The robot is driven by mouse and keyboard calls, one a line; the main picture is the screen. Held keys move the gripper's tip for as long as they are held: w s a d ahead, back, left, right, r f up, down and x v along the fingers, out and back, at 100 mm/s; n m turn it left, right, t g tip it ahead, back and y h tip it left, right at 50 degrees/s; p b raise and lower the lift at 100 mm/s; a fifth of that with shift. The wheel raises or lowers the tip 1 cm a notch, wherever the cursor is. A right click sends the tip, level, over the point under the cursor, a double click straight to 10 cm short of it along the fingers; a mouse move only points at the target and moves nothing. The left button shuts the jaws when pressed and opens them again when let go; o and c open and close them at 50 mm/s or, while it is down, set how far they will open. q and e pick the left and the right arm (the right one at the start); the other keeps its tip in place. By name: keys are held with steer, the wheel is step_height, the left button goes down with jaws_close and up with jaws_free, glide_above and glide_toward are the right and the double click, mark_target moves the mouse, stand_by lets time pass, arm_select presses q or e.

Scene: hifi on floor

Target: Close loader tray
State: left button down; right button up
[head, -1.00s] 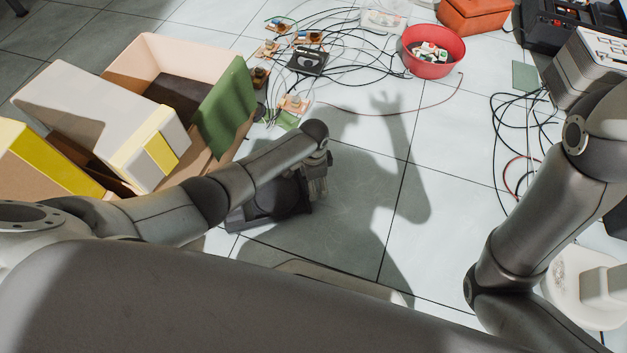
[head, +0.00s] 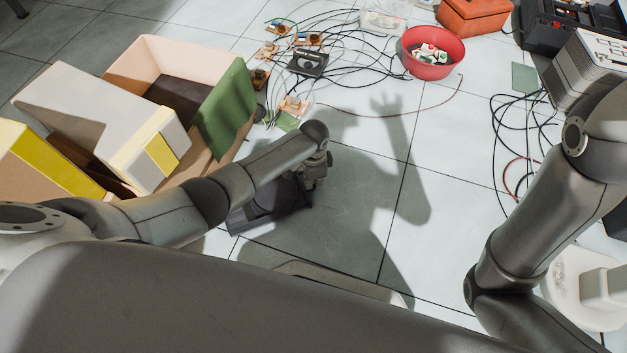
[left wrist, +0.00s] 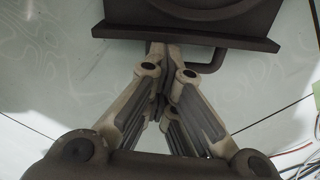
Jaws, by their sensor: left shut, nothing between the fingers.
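A dark flat device with a round recess (head: 268,203) lies on the floor, partly hidden behind my left forearm; I take it to be the hifi unit with the loader tray. In the left wrist view, a dark flat part with a round recess and a straight front edge (left wrist: 190,37) fills the top. A thin bent bar (left wrist: 212,62) sticks out below that edge. My left gripper (head: 318,184) points down beside the device's right end. In the left wrist view its fingers (left wrist: 166,62) are shut and empty, tips by the edge; contact is unclear. My right gripper is out of view.
An open cardboard box (head: 130,70) with a white and yellow carton (head: 100,110) stands at left. A red bowl (head: 432,68), cables and small circuit boards lie at the back. A grey stacked unit (head: 590,65) stands at right. The middle floor is clear.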

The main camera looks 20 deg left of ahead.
arm_select(q)
steer(key=shift+s+a+f, duration=0.15)
steer(key=shift+f, duration=0.05)
steer(key=c, duration=0.5)
jaws_free()
steer(key=shift+r, duration=0.15)
steer(key=shift+d+r, duration=0.2)
steer(key=shift+r, duration=0.4)
step_height(320, 180, up, 11)
steer(key=shift+f, duration=0.2)
